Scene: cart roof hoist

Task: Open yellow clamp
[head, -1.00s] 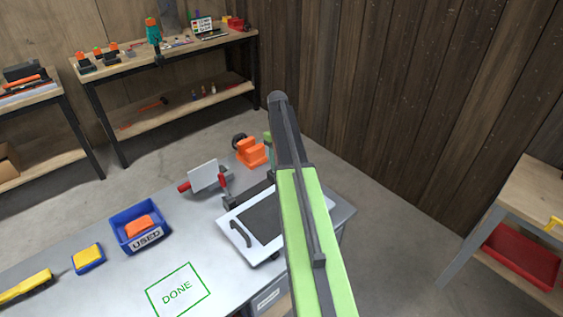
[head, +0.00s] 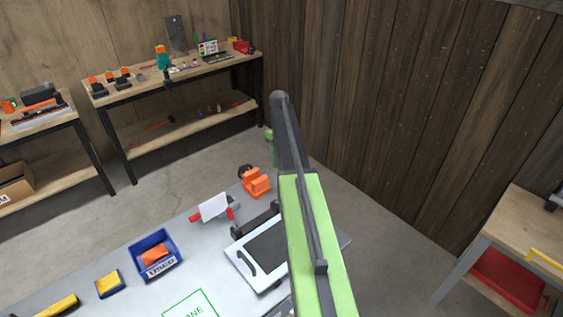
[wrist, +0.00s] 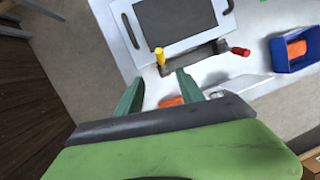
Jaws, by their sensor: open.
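In the wrist view the yellow clamp shows as a short yellow handle (wrist: 160,57) at the left end of a dark bar (wrist: 207,56). The bar lies along the edge of a white framed panel with a dark middle (wrist: 176,20). A red handle (wrist: 240,51) is at the bar's other end. My gripper (wrist: 158,92) has its two green fingers spread, with nothing between them. The yellow handle appears just beyond the fingertips, apart from them. In the head view the panel (head: 244,263) is partly behind my arm, and the yellow handle is hidden.
On the grey bench stand an orange tool (head: 256,183), a white plate with red handles (head: 214,207), a blue USED bin (head: 176,248) and a yellow sponge (head: 109,284). A green marked square (head: 191,303) is at the front. A wooden wall is at the right.

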